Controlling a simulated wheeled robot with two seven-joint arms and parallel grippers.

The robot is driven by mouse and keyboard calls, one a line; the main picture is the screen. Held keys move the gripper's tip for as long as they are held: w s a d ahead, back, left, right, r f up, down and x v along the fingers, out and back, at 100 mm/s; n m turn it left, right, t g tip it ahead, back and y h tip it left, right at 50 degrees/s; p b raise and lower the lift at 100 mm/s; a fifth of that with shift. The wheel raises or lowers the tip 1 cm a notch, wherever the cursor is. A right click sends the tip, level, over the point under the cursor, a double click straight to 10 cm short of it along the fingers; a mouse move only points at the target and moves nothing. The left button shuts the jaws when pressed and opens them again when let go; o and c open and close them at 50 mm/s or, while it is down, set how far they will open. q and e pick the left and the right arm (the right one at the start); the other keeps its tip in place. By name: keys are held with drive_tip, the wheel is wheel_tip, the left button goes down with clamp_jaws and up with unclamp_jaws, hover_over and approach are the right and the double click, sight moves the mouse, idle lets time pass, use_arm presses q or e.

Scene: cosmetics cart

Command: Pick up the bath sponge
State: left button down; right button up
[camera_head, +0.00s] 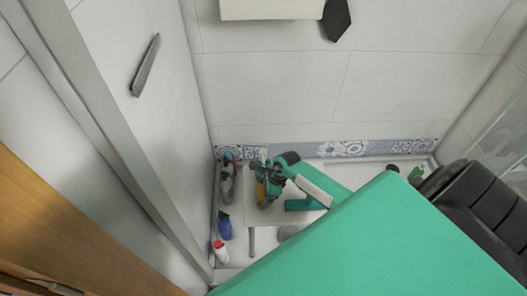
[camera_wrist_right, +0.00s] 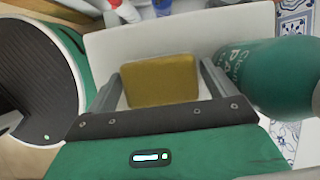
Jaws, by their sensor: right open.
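The bath sponge is a yellow block (camera_wrist_right: 162,80) with rounded corners, lying on a white surface (camera_wrist_right: 200,32). In the right wrist view it shows between the two fingers of my right gripper (camera_wrist_right: 161,72), with a gap on each side. The fingers are apart and hold nothing. In the head view, my right gripper (camera_head: 267,174) is over the left part of the white top (camera_head: 262,214). A bit of the yellow sponge (camera_head: 261,193) shows beside it, and the rest is hidden by the gripper. My left gripper is not in view.
A large green bottle (camera_wrist_right: 270,75) with lettering stands close to the right finger in the wrist view. Left of the white top are a blue bottle (camera_head: 225,226), a white bottle with a red cap (camera_head: 220,253) and a grey bottle (camera_head: 227,186). Tiled walls enclose the corner.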

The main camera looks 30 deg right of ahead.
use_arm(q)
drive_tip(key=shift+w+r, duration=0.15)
use_arm(e)
drive_tip(key=shift+c, duration=0.5)
drive_tip(key=c, duration=0.7)
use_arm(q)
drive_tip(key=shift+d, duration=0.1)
use_arm(e)
drive_tip(key=shift+o, duration=0.2)
drive_tip(key=shift+r, duration=0.6)
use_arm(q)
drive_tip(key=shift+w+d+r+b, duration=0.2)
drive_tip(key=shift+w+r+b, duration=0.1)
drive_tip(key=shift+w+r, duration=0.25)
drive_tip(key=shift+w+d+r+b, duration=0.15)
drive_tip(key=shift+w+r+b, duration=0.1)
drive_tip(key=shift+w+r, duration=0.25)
use_arm(e)
drive_tip(key=s+a, duration=0.4)
drive_tip(key=s, duration=0.3)
drive_tip(key=s+a, duration=0.5)
drive_tip(key=s, duration=0.3)
drive_tip(key=shift+s+a, duration=0.2)
drive_tip(key=shift+a, duration=0.05)
